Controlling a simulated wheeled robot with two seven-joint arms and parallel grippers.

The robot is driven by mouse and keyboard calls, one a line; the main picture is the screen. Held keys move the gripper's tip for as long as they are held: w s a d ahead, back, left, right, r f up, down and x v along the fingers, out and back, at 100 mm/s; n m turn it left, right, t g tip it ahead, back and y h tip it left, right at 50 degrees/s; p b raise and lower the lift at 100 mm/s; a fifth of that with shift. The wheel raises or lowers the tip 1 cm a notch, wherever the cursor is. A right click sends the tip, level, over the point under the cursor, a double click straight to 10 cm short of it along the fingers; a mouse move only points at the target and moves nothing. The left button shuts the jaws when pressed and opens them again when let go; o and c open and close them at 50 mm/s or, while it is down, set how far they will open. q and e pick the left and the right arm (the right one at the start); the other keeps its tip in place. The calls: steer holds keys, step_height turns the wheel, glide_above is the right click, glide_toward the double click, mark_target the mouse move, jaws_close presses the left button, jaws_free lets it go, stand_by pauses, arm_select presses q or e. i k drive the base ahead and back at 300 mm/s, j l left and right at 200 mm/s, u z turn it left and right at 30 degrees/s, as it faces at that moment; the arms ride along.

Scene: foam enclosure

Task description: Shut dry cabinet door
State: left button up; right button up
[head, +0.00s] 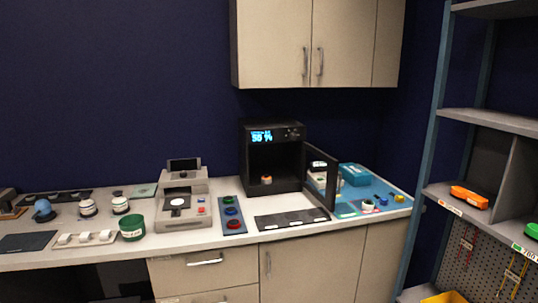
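The dry cabinet (271,131) is a black box at the back of the counter, with a lit blue display reading about 50 %. Its door (321,178) is hinged on the right side and stands wide open, swung out toward the front right. A small orange and white item (266,180) sits inside on the cabinet floor. Neither of my grippers shows in the head view.
A black mat (291,218) lies on the counter before the cabinet. Left of it are a blue tray with colored rings (231,214) and a grey instrument (183,204). A blue mat (383,190) with small items lies right of the door. A shelf rack (432,150) stands at right.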

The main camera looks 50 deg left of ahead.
mark_target(328, 201)
steer(key=u, duration=1.55)
